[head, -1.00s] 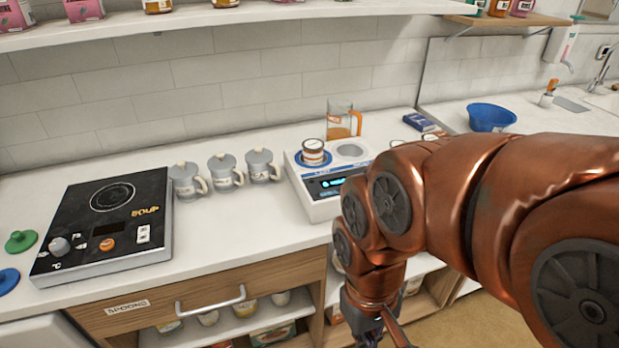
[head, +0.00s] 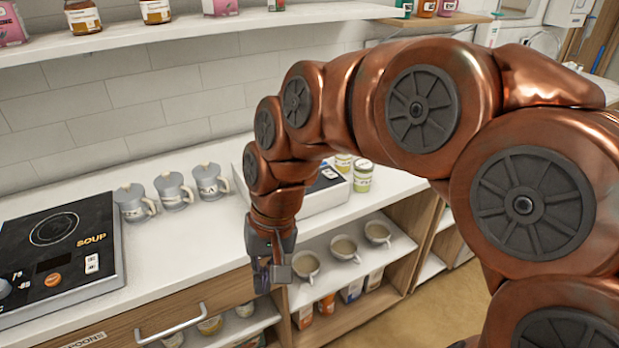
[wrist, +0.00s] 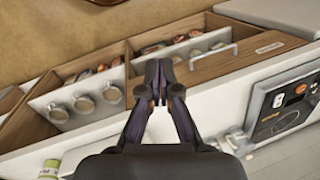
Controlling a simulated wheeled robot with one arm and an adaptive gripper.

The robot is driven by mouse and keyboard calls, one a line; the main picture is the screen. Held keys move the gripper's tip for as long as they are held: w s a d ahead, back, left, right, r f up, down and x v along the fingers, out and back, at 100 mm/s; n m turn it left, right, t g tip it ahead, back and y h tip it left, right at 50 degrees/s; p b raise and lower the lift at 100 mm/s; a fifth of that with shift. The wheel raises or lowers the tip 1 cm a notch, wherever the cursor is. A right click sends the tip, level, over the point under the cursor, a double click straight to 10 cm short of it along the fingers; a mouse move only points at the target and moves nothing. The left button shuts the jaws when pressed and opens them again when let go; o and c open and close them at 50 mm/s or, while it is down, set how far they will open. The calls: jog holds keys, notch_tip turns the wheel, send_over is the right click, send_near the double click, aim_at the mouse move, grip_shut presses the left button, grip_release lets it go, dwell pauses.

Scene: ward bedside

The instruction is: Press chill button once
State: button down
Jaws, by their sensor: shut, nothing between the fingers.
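A white countertop device (head: 335,193) with a dark front panel stands on the counter in the head view. My arm hides most of it, and I cannot make out a chill button. My gripper (head: 268,283) is shut and empty, pointing down in front of the counter's front edge, apart from the device. In the wrist view my gripper (wrist: 158,72) shows its fingertips together, with the drawer front and open shelves beyond them.
A black soup cooktop (head: 62,250) sits at the left, with lidded grey mugs (head: 173,190) beside it. Small green-labelled jars (head: 362,176) stand right of the device. White cups (head: 342,247) sit on the open shelf below. A drawer handle (head: 170,325) juts out.

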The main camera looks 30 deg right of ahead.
jog(key=w+d+r+m+t+y, duration=0.1)
jog(key=w+d+r+m, duration=0.1)
jog(key=w, duration=0.4)
jog(key=w+d+r+m+t+y, duration=0.1)
jog(key=w+d+r+m, duration=0.15)
jog(key=w, duration=0.35)
jog(key=w+d+m+t, duration=0.2)
jog(key=w+d+m, duration=0.2)
jog(key=d, duration=0.3)
jog(key=w+d+r+m+t+p, duration=0.1)
jog(key=w+d+m, duration=0.2)
jog(key=d, duration=0.5)
jog(key=w+d+m+t+p, duration=0.1)
jog(key=w+d+m+t, duration=0.1)
jog(key=w+d+m, duration=0.2)
jog(key=w+d, duration=0.1)
jog(key=d, duration=0.2)
jog(key=shift+w+d+r+m+t+y, duration=0.3)
jog(key=shift+w+r+m+y, duration=0.05)
jog(key=shift+w+r+y, duration=0.05)
jog(key=shift+f+b, duration=2.15)
jog(key=shift+f, duration=2.25)
jog(key=shift+a+f, duration=0.1)
jog(key=shift+f, duration=0.05)
jog(key=shift+f, duration=0.25)
